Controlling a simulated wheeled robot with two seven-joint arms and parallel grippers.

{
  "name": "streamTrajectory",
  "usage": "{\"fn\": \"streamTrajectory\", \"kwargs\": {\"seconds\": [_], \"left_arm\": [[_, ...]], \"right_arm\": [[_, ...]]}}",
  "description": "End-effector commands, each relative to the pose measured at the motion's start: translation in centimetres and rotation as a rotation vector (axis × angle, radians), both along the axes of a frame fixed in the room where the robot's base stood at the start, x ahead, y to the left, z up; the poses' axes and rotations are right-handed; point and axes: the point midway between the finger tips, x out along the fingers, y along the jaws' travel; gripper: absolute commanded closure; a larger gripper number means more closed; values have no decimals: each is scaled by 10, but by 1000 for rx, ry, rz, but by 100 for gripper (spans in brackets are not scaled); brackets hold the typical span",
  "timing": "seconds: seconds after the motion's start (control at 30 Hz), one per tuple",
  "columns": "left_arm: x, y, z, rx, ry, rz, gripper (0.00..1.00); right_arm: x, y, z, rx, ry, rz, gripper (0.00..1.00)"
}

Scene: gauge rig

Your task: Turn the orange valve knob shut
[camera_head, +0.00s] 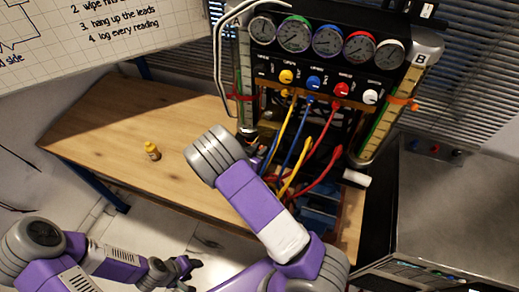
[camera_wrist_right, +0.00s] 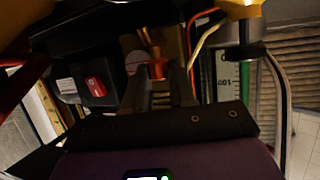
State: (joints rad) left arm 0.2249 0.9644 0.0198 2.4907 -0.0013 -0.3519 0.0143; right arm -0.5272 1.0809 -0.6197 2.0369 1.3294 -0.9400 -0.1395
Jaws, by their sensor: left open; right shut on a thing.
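The orange valve knob (camera_wrist_right: 156,68) shows in the right wrist view as a small orange piece with a copper-coloured part above it. My right gripper (camera_wrist_right: 163,82) has its dark fingers on either side of it and is shut on it. The fingers hide part of the knob, so its turn angle cannot be told. In the head view my right forearm hides this gripper and the knob. My left gripper (camera_head: 188,268) is open and empty, low in the head view, in front of the bench and away from the rig.
The gauge rig carries a row of dials (camera_head: 327,41), coloured knobs and hanging yellow, blue and red leads (camera_head: 322,150). Glass tubes stand at both sides. A grey cabinet (camera_head: 465,195) stands right.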

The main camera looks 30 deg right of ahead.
Motion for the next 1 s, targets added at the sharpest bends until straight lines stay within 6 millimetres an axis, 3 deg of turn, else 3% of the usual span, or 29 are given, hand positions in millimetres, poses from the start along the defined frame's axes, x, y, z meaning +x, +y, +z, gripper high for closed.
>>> {"fn": "streamTrajectory", "kwargs": {"seconds": [0.47, 1.0], "left_arm": [[0, 0, 15, 0, 0, 0, 49], [0, 0, -24, 0, 0, 0, 49]], "right_arm": [[6, 2, 0, 4, -3, -365, 100], [13, 0, -5, 6, -2, -878, 100]]}}
